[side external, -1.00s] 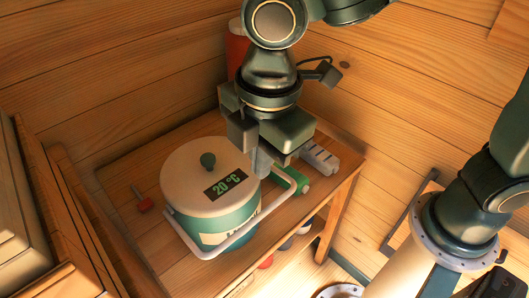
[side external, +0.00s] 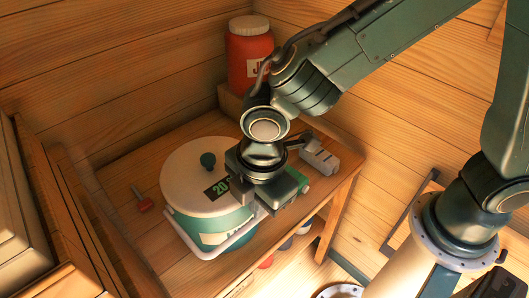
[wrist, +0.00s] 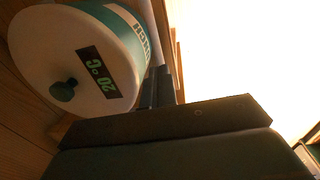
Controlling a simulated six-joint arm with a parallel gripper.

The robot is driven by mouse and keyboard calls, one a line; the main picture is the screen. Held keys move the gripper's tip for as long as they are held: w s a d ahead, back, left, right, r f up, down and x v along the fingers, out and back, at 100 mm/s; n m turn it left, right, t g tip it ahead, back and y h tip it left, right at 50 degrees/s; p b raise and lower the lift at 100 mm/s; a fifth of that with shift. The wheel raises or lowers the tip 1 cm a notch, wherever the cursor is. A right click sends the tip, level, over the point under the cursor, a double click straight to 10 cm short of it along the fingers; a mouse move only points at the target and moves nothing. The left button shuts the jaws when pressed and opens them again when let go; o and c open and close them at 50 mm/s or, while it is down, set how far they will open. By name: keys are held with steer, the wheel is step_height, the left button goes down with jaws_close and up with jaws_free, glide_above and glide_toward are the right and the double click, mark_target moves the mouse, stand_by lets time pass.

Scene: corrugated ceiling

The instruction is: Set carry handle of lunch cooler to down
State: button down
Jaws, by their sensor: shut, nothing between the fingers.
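The lunch cooler (side external: 196,172) stands on the wooden table, with a cream lid, a dark green knob, a "20 °C" display and a teal body. Its lid also shows at the upper left of the wrist view (wrist: 62,40). The pale carry handle (side external: 207,252) slopes around the cooler's front, low against the body; its right part is hidden by my gripper. My gripper (side external: 264,208) is shut and empty, pointing down at the cooler's right front side, close to the handle. I cannot tell whether it touches the handle. Its dark fingers (wrist: 156,86) show beside the cooler in the wrist view.
A red jar (side external: 249,55) with a white lid stands at the back. A grey block (side external: 320,158) and a green item (side external: 303,183) lie right of the cooler. A small red object (side external: 145,205) lies to its left. Wooden walls close off the back.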

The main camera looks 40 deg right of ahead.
mark_target(259, 218)
steer(key=shift+w+f, duration=0.15)
steer(key=shift+f, duration=1.1)
steer(key=shift+s+f, duration=0.15)
steer(key=shift+f, duration=0.35)
steer(key=shift+s+f, duration=0.15)
steer(key=shift+f, duration=0.35)
steer(key=shift+r, duration=0.1)
steer(key=s+r, duration=0.3)
steer(key=r, duration=1)
steer(key=shift+r, duration=0.3)
